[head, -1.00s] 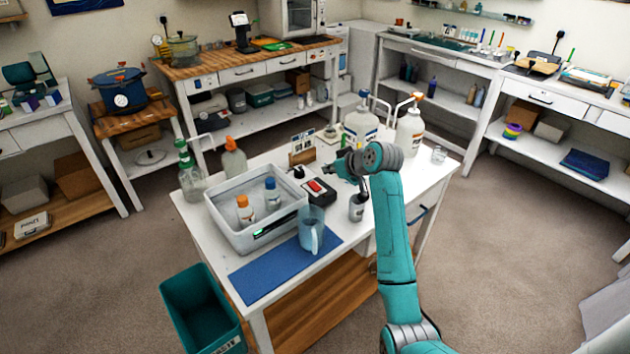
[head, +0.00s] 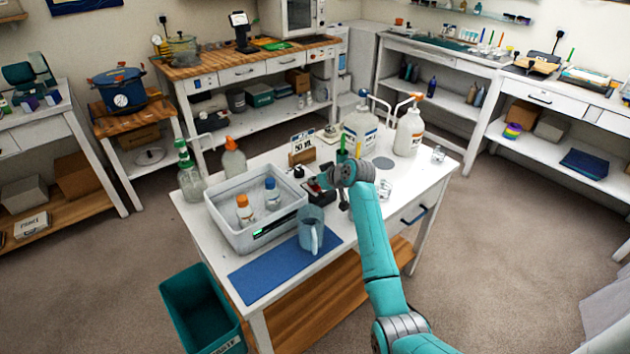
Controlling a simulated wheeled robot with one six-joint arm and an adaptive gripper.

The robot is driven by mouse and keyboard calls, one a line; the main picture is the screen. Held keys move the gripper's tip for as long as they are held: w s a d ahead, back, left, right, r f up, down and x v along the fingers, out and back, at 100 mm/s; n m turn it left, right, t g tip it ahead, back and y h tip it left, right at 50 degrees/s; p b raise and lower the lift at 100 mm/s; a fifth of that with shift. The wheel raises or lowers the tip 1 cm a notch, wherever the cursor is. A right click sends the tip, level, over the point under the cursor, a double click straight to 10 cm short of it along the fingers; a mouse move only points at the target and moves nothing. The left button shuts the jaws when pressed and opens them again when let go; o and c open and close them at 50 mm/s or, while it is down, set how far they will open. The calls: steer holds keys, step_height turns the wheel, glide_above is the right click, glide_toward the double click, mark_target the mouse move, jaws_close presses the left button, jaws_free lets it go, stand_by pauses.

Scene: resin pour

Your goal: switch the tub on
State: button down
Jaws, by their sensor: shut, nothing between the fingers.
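The tub (head: 232,235) is a pale grey open container on the white table, with a small green-lit panel (head: 262,232) on its front. An orange-capped bottle (head: 244,208) and a blue-capped bottle (head: 271,193) stand inside it. A dark switch box (head: 311,196) with a red part sits just right of the tub. My gripper (head: 317,186) is shut and empty, low over this box. The fingers and wrist hide much of the box, so I cannot tell whether they touch it or how the switch is set.
Two large pump bottles, one blue-topped (head: 360,132) and one orange-topped (head: 409,132), stand behind my arm. A sign (head: 302,146) stands behind the box. A teal bin (head: 200,310) is on the floor.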

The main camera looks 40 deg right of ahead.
steer(key=shift+w, duration=0.15)
steer(key=shift+f+g, duration=0.2)
steer(key=shift+g, duration=0.1)
steer(key=shift+w, duration=0.1)
steer(key=shift+w+r, duration=0.15)
steer(key=shift+w, duration=0.45)
steer(key=shift+w, duration=0.1)
